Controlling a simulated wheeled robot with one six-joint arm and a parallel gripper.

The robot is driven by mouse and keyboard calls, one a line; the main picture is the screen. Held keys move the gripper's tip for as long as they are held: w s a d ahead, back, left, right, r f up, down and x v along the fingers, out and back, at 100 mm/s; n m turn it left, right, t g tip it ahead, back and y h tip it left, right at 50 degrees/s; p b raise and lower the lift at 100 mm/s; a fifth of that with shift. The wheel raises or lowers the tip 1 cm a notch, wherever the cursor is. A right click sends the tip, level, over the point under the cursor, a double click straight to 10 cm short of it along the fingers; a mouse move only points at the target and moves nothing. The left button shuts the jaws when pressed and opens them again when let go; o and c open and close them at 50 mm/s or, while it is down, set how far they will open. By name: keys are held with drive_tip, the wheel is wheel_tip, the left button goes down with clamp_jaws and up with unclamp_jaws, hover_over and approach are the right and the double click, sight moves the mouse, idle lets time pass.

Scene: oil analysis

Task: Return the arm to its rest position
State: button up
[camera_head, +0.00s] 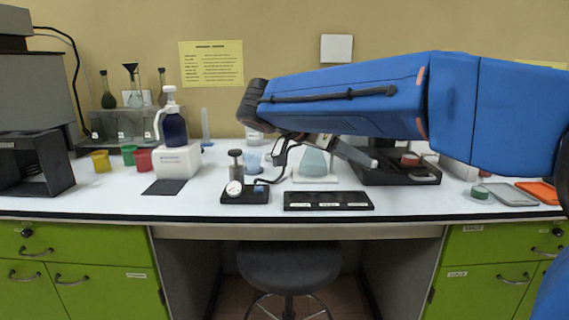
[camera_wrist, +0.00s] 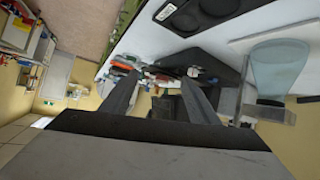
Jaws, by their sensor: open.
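My blue arm (camera_head: 345,95) reaches in from the right of the head view, over the right half of the white bench. My gripper hangs below the arm's dark wrist end, above the middle of the bench, and is partly hidden by the arm. In the wrist view the two dark fingers of my gripper (camera_wrist: 160,100) stand apart with nothing held between them. A flask with pale blue-grey liquid (camera_head: 314,162) stands on the bench below the arm; it also shows at the right of the wrist view (camera_wrist: 277,72), beside the fingers.
A black tray (camera_head: 328,201) lies at the bench front, with a gauge device (camera_head: 235,190) to its left. A dark blue bottle (camera_head: 173,128) stands on a white box. A black stand (camera_head: 395,175) is under the arm. A stool (camera_head: 289,265) is below the bench.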

drive_tip(key=s+d+f+n+g+y, duration=0.2)
drive_tip(key=s+d+f+n+y, duration=0.35)
drive_tip(key=s+d+f, duration=0.6)
drive_tip(key=s+d+f+n+t+y, duration=0.2)
drive_tip(key=s+f+n+y, duration=0.3)
drive_tip(key=s+f, duration=0.9)
drive_tip(key=shift+s+n, duration=0.85)
drive_tip(key=shift+s, duration=0.35)
drive_tip(key=shift+y, duration=0.25)
drive_tip(key=shift+c, duration=0.3)
